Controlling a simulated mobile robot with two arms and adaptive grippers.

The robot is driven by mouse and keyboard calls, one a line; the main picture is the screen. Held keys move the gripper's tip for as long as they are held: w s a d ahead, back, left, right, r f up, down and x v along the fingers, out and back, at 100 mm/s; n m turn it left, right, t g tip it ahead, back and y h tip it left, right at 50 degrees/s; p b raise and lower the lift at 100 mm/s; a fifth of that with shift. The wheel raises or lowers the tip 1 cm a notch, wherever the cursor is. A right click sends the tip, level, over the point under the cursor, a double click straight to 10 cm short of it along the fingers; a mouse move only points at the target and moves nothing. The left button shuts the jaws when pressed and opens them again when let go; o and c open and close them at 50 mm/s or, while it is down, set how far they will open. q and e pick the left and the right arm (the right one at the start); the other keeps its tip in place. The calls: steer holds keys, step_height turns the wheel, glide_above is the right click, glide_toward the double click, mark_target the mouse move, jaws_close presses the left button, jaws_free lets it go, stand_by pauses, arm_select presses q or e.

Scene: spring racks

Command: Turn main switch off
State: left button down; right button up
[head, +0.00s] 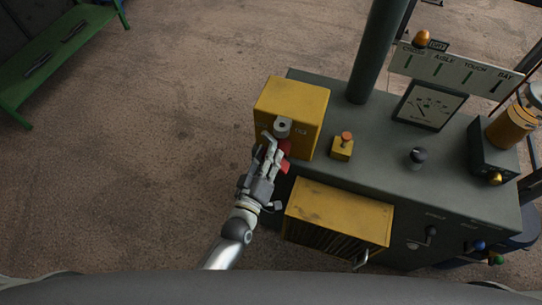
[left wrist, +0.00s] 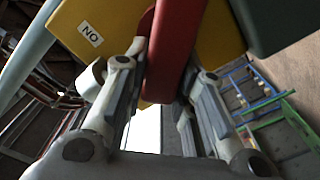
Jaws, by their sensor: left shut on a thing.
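The main switch is a yellow box (head: 287,102) on the left end of the grey console, with a red lever (head: 285,147) on its front. In the left wrist view the lever (left wrist: 174,45) runs between my fingers, in front of the yellow box (left wrist: 218,38). A small white label (left wrist: 90,33) on the box seems to read ON, turned over in the picture. My left gripper (head: 271,153) is shut on the lever. The gripper hides part of the lever in the head view. My right gripper is not in view.
The console top (head: 385,140) also carries an orange push button on a yellow base (head: 342,146), a black knob (head: 417,157) and a dial gauge (head: 428,105). A yellow vented box (head: 338,212) juts from the front. A green rack (head: 55,50) stands far left, with open floor between.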

arm_select(q)
steer(key=n, duration=0.2)
steer(key=f+n+b, duration=0.1)
steer(key=n+b, duration=0.1)
steer(key=n, duration=0.1)
steer(key=shift+w+a+f+n, duration=0.1)
steer(key=shift+a+f+n, duration=0.2)
steer(key=shift+a, duration=0.1)
steer(key=shift+a+f+n+b, duration=0.1)
steer(key=shift+f+n+b, duration=0.1)
steer(key=shift+n+b, duration=0.65)
steer(key=shift+f+n+b, duration=0.15)
steer(key=shift+n+b, duration=0.2)
steer(key=shift+n, duration=0.9)
steer(key=c, duration=1.2)
jaws_free()
steer(key=v, duration=1.2)
